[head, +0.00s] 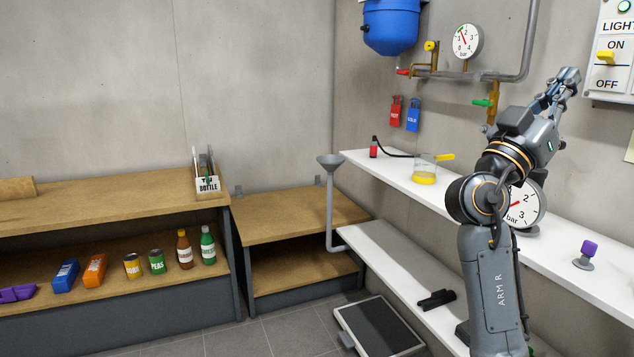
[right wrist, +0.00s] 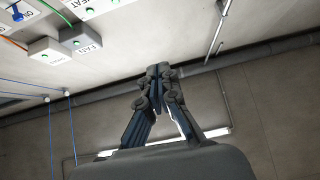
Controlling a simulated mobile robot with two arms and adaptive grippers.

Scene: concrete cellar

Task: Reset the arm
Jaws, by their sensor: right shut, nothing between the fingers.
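My right arm (head: 492,290), labelled "ARM R", rises at the right of the head view with its elbow bent and forearm pointing up. My right gripper (head: 569,76) is raised in front of the wall, below and left of the light switch panel. In the right wrist view the right gripper (right wrist: 160,71) has its fingertips together with nothing between them. My left gripper and left arm are not in view.
A white shelf (head: 568,253) runs along the right wall, bearing a beaker (head: 424,170), a dial gauge (head: 525,207) partly hidden by my arm, and a purple-topped knob (head: 588,250). Pipes and valves (head: 484,103) are close left of the gripper. The switch panel (head: 612,50) is right of it.

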